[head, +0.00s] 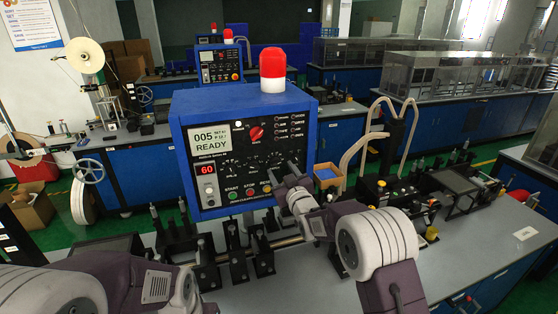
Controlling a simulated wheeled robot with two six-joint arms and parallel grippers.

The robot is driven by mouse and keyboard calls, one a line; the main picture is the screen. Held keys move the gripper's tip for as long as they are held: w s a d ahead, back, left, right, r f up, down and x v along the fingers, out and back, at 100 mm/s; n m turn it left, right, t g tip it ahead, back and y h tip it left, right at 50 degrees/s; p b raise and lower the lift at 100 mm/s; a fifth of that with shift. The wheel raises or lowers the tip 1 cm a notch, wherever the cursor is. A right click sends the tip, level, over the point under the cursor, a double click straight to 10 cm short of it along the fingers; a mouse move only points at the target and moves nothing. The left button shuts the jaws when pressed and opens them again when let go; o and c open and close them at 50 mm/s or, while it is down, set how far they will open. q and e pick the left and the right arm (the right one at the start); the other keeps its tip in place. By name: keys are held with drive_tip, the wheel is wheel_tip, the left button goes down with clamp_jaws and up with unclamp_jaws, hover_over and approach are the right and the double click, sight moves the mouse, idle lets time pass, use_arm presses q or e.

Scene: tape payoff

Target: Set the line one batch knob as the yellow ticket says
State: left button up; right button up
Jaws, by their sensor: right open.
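The blue control box (180,110) stands on the near bench with its dark panel facing me. Its display (209,141) reads 005 and READY, with smaller text I cannot read surely. A red knob (256,133) sits right of the display, and black dials (227,170) are lower down. The knob labels are too small to read, so I cannot tell which is the batch knob. I cannot make out a yellow ticket. My right gripper (283,172) is open and empty in front of the panel's lower right, hiding part of it. My left arm enters at lower left; its fingers do not show.
A red lamp (272,70) tops the box. A red 60 readout (208,181) and START, STOP buttons (249,193) line the panel's bottom. Black brackets (205,265) stand before it. The bench's right front is fairly clear.

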sight(276, 164)
drive_tip(key=p+x, duration=0.1)
drive_tip(key=x, duration=0.1)
drive_tip(key=shift+w, duration=0.4)
drive_tip(key=shift+w+a, duration=0.2)
drive_tip(key=shift+a, duration=0.2)
use_arm(q)
drive_tip(key=shift+s+a+r, duration=0.1)
drive_tip(key=shift+s+r, duration=0.05)
drive_tip(key=shift+r, duration=0.8)
use_arm(e)
drive_tip(key=shift+s, duration=0.1)
